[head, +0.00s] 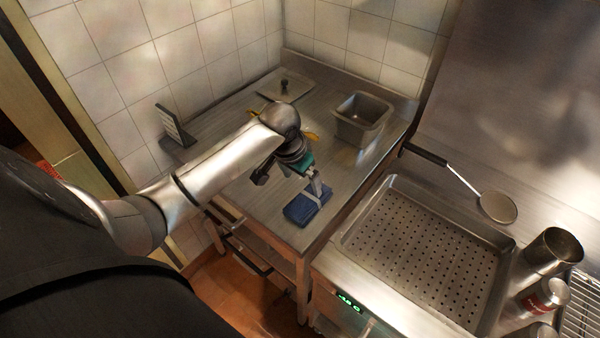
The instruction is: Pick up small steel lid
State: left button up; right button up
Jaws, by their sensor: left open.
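The small steel lid (286,84) is a flat rectangular plate with a dark knob. It lies at the back of the steel side table (225,119), near the tiled corner. My left gripper (289,180) is open over the front part of the table, well in front of the lid and apart from it. My left arm and wrist cross the middle of the table and hide part of it. My right gripper is not in view.
A blue block-like object (307,204) lies below my left gripper. A steel container (362,118) stands right of the lid. A dark slotted stand (175,126) is at left. A perforated tray (430,250) and a ladle (497,206) are at right.

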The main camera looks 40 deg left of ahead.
aim_at(285, 88)
jog(key=u, duration=1.25)
